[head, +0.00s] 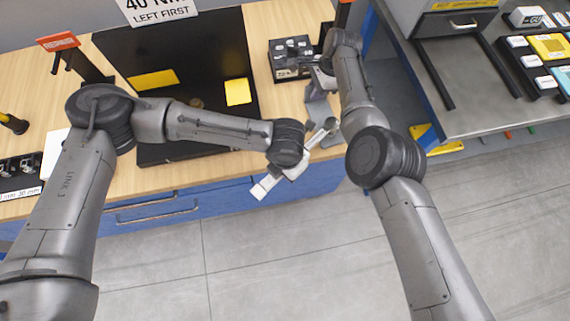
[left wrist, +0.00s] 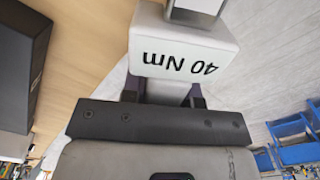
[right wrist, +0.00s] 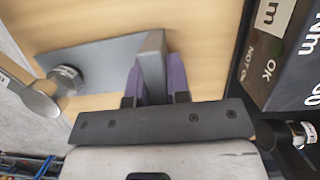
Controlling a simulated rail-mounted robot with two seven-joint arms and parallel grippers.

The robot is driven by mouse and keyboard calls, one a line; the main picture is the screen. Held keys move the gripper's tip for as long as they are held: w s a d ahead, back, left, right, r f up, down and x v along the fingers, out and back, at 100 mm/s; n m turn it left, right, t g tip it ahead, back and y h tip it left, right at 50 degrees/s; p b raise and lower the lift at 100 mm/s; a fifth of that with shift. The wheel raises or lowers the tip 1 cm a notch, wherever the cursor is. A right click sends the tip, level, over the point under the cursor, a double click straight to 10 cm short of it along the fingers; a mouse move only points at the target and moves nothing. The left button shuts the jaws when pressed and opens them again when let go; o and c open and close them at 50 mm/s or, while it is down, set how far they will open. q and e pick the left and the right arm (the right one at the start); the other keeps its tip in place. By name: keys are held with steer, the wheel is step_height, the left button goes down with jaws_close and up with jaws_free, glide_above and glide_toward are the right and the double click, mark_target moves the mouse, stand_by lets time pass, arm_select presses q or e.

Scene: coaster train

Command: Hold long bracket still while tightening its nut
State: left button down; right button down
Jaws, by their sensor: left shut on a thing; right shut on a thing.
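The long bracket (head: 318,105) is a grey metal piece at the bench's front edge. The right wrist view shows its flat plate (right wrist: 105,62) and an upright flange between purple finger pads. My right gripper (head: 322,80) is shut on that flange. A silver nut (right wrist: 66,78) sits at the plate's end, with the wrench head (right wrist: 36,98) against it; I cannot tell how fully it is seated. My left gripper (head: 293,174) is shut on the white torque wrench (head: 264,188), whose block reads "40 Nm" (left wrist: 185,50). The wrench slants over the bench's front edge.
A black box with "Nm" and "OK" markings (right wrist: 285,50) stands close beside my right gripper. A black mat (head: 190,60) with yellow pads covers the bench's middle. A red-tagged stand (head: 58,42) is at left. A grey side table (head: 470,100) is at right.

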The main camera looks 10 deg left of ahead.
arm_select(q)
steer(key=shift+r, duration=2.35)
arm_select(e)
steer(key=c, duration=1)
jaws_free()
steer(key=shift+r, duration=0.1)
steer(key=v, duration=1.1)
steer(key=shift+d+r, duration=0.2)
steer(key=shift+r, duration=0.15)
